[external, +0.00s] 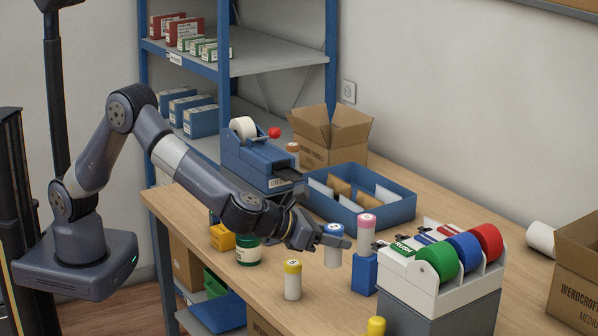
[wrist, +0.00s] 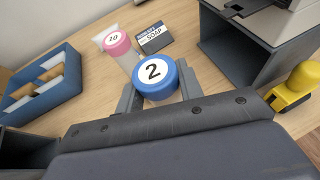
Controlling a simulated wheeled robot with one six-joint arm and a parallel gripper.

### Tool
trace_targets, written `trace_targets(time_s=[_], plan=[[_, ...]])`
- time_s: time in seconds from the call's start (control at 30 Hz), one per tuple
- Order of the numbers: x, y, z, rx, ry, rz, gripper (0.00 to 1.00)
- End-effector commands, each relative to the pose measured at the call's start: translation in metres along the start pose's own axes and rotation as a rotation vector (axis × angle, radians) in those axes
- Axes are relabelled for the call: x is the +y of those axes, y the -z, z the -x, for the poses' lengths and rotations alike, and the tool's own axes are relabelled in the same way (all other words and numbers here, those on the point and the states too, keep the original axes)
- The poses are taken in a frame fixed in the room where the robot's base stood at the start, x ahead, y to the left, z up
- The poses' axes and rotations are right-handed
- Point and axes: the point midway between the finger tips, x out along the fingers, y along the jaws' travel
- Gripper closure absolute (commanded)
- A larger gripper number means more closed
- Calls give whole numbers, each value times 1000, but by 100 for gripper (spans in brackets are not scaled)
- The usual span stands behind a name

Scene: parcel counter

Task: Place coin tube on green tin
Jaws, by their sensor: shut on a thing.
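My gripper (external: 334,241) is shut on a clear coin tube with a blue cap marked 2 (external: 333,257). The tube is upright, and in the wrist view its blue cap (wrist: 154,76) shows between the two fingers (wrist: 158,90). I cannot tell whether its base touches the counter. The green tin (external: 247,256) stands on the counter to the left of my gripper, its top partly hidden by my arm. The tin does not show in the wrist view.
A yellow-capped tube (external: 292,281) stands in front of my gripper. A pink-capped tube (external: 367,237) is by a blue box (external: 364,274) at right. A yellow object (external: 222,237) sits left of the tin. The blue tray (external: 375,217) and tape-roll stand (external: 436,283) flank the area.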

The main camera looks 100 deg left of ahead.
Motion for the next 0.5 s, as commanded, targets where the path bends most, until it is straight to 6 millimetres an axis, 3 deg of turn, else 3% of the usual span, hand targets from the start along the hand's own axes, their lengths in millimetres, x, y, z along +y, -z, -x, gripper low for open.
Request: trace_targets(time_s=[0.23, 0.5], plan=[[90, -20, 38, 3, -139, 63, 92], [190, -22, 90, 1, -293, 127, 92]])
